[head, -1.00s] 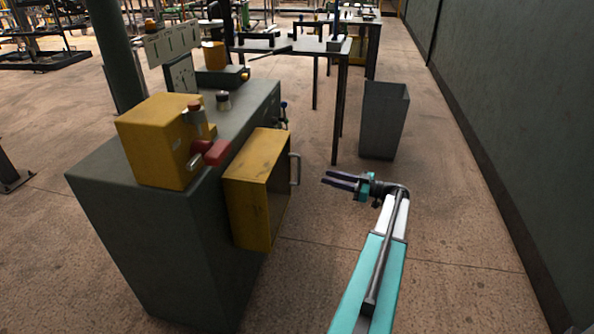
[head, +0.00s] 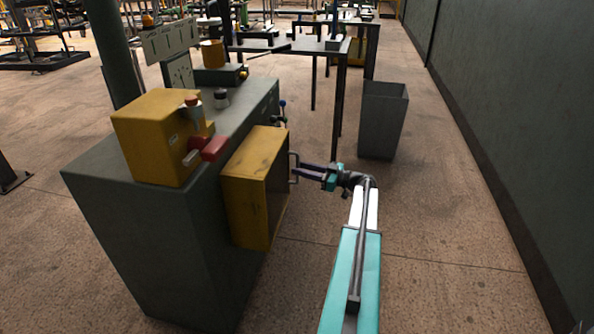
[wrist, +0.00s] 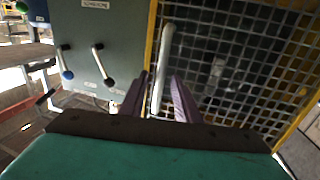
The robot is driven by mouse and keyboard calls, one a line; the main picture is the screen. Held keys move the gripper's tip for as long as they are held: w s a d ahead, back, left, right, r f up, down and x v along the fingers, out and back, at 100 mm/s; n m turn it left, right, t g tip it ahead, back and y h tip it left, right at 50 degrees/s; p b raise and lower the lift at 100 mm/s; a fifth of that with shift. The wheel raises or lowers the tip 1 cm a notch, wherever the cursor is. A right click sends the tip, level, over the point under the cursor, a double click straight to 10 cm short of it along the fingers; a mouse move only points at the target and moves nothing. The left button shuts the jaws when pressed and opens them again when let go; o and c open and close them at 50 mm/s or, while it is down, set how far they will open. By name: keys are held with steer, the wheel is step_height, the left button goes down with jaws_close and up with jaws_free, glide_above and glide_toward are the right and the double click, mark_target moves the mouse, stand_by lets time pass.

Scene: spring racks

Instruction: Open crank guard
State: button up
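The crank guard (head: 262,185) is a yellow box frame on the right side of the grey machine. Its dark mesh face (wrist: 235,60) fills the right of the wrist view. A pale upright bar handle (wrist: 164,62) is at the guard's left edge there; in the head view the handle (head: 292,163) is on the guard's outer side. My gripper (head: 297,170) is at the handle. In the wrist view its two purple fingers (wrist: 160,85) are apart, one on each side of the handle. I cannot tell whether they touch it.
The grey machine (head: 150,240) carries a yellow box with a red knob. Small levers (wrist: 102,62) stick out left of the guard in the wrist view. A grey bin (head: 383,120) stands behind my arm, and a dark wall (head: 520,130) runs along the right. Floor between is clear.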

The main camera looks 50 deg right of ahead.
steer(key=shift+x, duration=0.95)
steer(key=shift+c, duration=0.4)
jaws_close()
steer(key=shift+a, duration=0.1)
